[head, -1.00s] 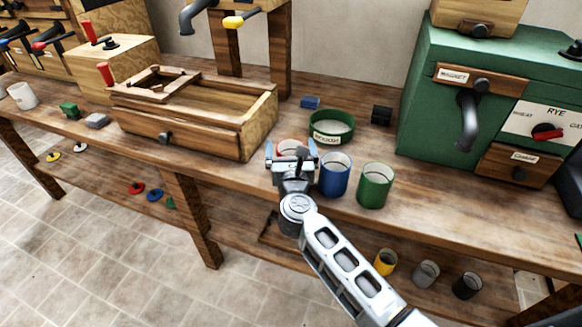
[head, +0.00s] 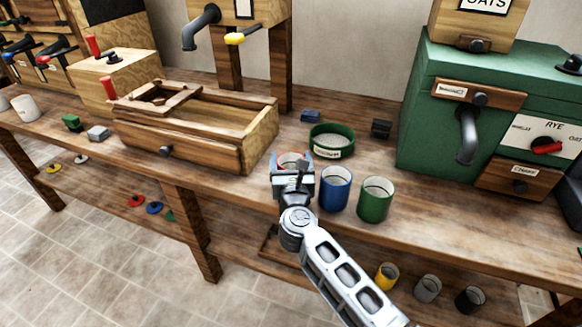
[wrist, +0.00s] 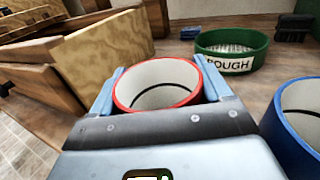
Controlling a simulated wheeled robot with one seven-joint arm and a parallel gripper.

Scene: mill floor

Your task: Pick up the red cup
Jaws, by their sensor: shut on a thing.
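The red cup (wrist: 126,103) stands upright between the two blue fingers of my gripper (wrist: 160,92) in the wrist view. Its red rim and white inside show, and its lower part is hidden behind the gripper body. In the head view only the far rim of the red cup (head: 292,158) shows past my gripper (head: 292,166). My gripper is shut on the cup, with a finger against each side. I cannot tell whether the cup's base touches the bench.
A blue cup (head: 335,190) stands close to the right of my gripper, with a green cup (head: 375,200) beyond it. A green round sieve (head: 332,143) labelled ROUGH sits behind. A wooden box (head: 180,145) is to the left. The green machine (head: 470,110) stands at right.

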